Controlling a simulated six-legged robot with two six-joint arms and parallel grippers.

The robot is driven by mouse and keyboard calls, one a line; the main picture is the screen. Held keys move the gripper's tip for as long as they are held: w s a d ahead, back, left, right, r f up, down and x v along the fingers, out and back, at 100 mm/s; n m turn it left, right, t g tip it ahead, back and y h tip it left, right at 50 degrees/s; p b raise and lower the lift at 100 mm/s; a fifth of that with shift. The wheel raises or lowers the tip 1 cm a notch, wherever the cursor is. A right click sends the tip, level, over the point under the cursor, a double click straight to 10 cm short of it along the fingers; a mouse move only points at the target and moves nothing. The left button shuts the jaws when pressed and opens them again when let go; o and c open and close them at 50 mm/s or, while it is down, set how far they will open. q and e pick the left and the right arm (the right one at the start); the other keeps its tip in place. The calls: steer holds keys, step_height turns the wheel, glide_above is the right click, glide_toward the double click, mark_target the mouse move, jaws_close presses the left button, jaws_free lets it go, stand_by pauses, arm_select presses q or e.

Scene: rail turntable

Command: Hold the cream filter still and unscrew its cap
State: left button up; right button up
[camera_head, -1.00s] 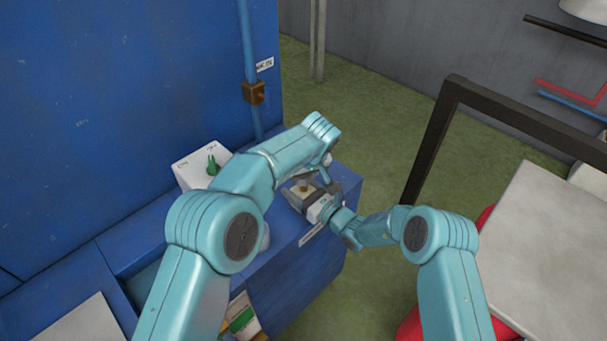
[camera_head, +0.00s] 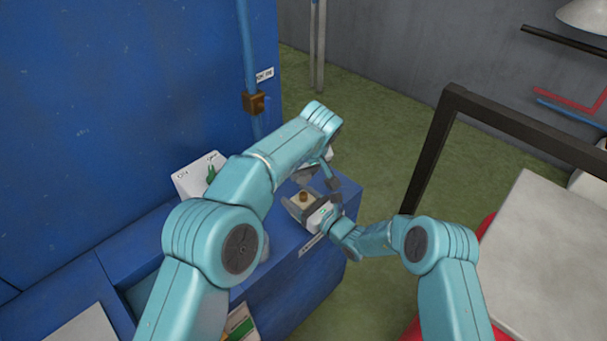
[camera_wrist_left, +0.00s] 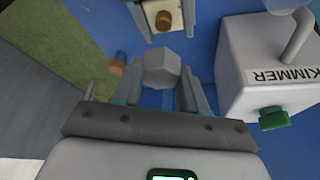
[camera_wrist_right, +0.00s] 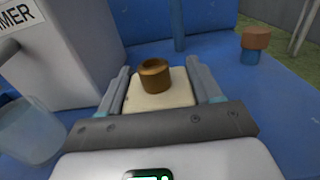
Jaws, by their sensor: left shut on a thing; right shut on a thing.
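The cream filter (camera_wrist_right: 160,95) is a pale block with a round brass neck (camera_wrist_right: 155,75), uncovered on top. My right gripper (camera_wrist_right: 162,90) is shut on the block, one finger on each side. The filter also shows at the top of the left wrist view (camera_wrist_left: 160,18) and in the head view (camera_head: 302,204). The grey faceted cap (camera_wrist_left: 162,68) is between the fingers of my left gripper (camera_wrist_left: 160,82), which is shut on it. The cap is apart from the brass neck. In the head view my left forearm and wrist hide the cap.
A white box (camera_wrist_left: 265,60) labelled "KIMMER", with a green knob (camera_wrist_left: 273,118), stands beside the grippers on the blue cabinet (camera_head: 280,262). A clear cup (camera_wrist_right: 30,130) stands near it. A brown-topped blue stub (camera_wrist_right: 255,45) is on the other side.

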steer(key=o, duration=1.6)
steer(key=v, duration=1.2)
